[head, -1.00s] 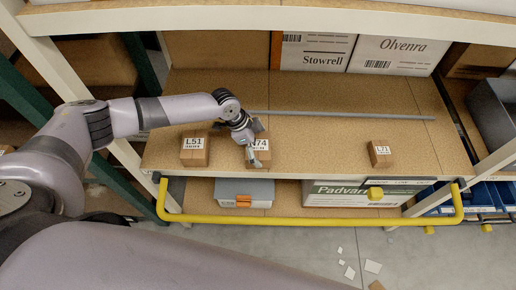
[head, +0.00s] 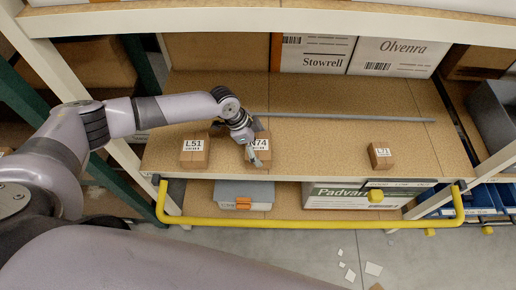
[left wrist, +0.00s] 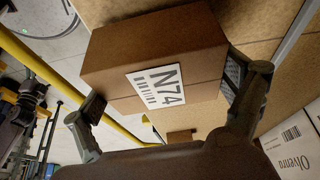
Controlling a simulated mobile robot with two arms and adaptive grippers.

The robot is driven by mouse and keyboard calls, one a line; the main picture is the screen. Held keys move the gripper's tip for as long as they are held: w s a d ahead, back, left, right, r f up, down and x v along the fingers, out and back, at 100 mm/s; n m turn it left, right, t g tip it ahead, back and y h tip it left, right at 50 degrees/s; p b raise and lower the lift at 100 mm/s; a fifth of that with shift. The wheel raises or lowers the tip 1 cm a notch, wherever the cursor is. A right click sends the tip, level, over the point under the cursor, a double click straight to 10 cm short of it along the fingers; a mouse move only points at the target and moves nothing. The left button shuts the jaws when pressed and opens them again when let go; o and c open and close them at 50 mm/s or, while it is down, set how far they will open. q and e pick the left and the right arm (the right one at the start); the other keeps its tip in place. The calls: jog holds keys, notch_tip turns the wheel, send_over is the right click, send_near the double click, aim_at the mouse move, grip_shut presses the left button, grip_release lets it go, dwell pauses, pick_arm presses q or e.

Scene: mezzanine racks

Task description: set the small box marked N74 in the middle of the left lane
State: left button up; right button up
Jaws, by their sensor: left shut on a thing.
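The small brown box marked N74 (head: 265,141) is at the front of the middle rack shelf (head: 320,150), right of box L51. My left gripper (head: 257,153) reaches down over it and is shut on it. In the left wrist view the N74 box (left wrist: 150,50) fills the space between the two fingers of my left gripper (left wrist: 165,90), its label facing the camera. I cannot tell whether the box rests on the shelf or hangs just above it. Seams run front to back in the shelf board. My right gripper is not in view.
Box L51 (head: 194,157) stands close on the left, box L71 (head: 381,158) farther right. Bare shelf lies between N74 and L71. A grey bar (head: 340,116) lies across behind. A yellow rail (head: 310,222) runs along the front. Large cartons, Stowrell (head: 315,55) and Olvenra (head: 395,57), stand at the back.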

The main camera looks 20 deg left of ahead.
aim_at(258, 145)
pick_arm(q)
notch_tip(258, 145, up, 7)
jog(key=shift+f+b, duration=0.1)
jog(key=shift+b, duration=0.5)
jog(key=shift+s+d+r+p, duration=0.1)
jog(key=shift+s+r+p, duration=0.25)
jog(key=shift+r, duration=0.2)
jog(key=shift+s+d+r+p, duration=0.1)
jog(key=shift+s+r+p, duration=0.2)
jog(key=shift+r, duration=0.25)
jog(key=s+d+r+p, duration=0.1)
jog(key=s+p, duration=0.3)
jog(key=s, duration=0.4)
jog(key=s+d+r+p, duration=0.1)
jog(key=s+d+p, duration=0.2)
jog(key=s, duration=0.4)
jog(key=s+d+p, duration=0.2)
jog(key=s+p, duration=0.3)
jog(key=s, duration=0.3)
jog(key=shift+s+d+r, duration=0.35)
jog(key=shift+d+r, duration=0.05)
